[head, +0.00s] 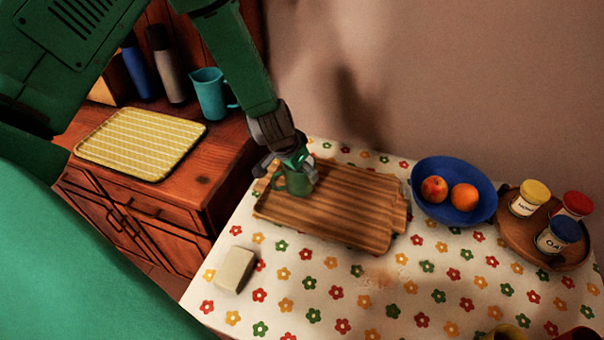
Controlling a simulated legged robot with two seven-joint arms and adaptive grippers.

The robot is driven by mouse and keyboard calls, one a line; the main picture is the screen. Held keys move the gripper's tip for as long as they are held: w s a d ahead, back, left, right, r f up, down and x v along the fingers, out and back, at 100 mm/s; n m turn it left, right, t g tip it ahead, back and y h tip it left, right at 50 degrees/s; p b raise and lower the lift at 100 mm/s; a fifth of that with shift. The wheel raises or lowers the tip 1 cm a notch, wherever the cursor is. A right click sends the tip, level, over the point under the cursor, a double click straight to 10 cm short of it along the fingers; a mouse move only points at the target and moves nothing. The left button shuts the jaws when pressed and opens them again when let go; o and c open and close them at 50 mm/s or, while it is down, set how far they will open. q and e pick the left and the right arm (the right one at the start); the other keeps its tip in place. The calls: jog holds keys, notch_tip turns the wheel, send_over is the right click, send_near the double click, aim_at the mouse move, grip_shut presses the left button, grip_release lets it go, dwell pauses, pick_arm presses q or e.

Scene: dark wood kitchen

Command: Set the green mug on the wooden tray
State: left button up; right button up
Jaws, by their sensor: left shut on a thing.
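The green mug (293,184) is at the left end of the wooden tray (340,205), which lies on the flowered tablecloth. My left gripper (291,166) reaches down from above and is shut on the mug. The mug looks upright, with its handle towards the left. Its upper part is partly hidden by the fingers. I cannot tell whether its base touches the tray. My right gripper is not in view.
A blue bowl (455,209) with fruit and a round board (570,250) with several jars stand right of the tray. A pale block (235,270) lies front left. A counter with a yellow striped tray (140,142) and teal pitcher (209,95) is at left.

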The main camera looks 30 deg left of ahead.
pick_arm(q)
jog(key=shift+d+f, duration=0.2)
jog(key=shift+f, duration=0.6)
jog(key=shift+d, duration=0.25)
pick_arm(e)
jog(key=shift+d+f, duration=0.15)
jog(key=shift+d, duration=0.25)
pick_arm(q)
jog(key=shift+f, duration=0.1)
jog(key=o, duration=1.4)
jog(key=shift+o, duration=0.6)
jog(key=shift+a, duration=0.2)
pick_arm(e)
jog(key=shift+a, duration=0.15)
pick_arm(q)
jog(key=shift+a, duration=0.1)
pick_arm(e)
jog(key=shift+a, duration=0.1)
